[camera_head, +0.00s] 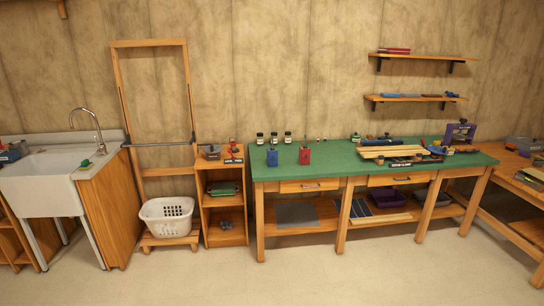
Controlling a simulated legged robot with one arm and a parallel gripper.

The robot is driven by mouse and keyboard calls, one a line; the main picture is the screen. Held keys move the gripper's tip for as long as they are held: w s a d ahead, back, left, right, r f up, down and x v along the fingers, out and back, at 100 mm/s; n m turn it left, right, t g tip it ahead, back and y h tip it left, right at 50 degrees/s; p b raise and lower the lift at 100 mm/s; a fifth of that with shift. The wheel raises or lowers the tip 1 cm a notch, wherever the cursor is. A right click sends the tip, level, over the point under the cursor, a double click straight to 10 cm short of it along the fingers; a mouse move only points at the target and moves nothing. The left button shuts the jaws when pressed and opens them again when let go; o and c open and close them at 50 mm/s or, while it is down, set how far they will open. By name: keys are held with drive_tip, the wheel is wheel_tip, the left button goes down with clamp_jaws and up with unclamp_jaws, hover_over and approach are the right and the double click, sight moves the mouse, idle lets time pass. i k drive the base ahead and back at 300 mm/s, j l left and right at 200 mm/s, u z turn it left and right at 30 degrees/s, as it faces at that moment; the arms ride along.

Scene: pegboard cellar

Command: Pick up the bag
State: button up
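I cannot make out a bag for certain anywhere in the head view; many items are too small to identify. A purple object (388,198) rests on the lower shelf of the green-topped workbench (330,160), but I cannot tell what it is. A purple and dark item (460,132) stands at the bench's right end. My gripper and arm are out of view.
A white sink (42,190) stands at the left. A white basket (168,217) sits on a low wooden stand, beside a small wooden shelf unit (223,205). Another wooden table (520,175) is at the right. The pale floor (280,280) in front is clear.

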sight(304, 151)
drive_tip(key=i, duration=1.8)
drive_tip(key=i+z, duration=0.15)
drive_tip(key=i, duration=0.45)
drive_tip(key=i+j+z, duration=0.15)
drive_tip(key=i, duration=0.45)
drive_tip(key=i+j+z, duration=0.1)
drive_tip(key=i+j, duration=0.15)
drive_tip(key=i, duration=0.35)
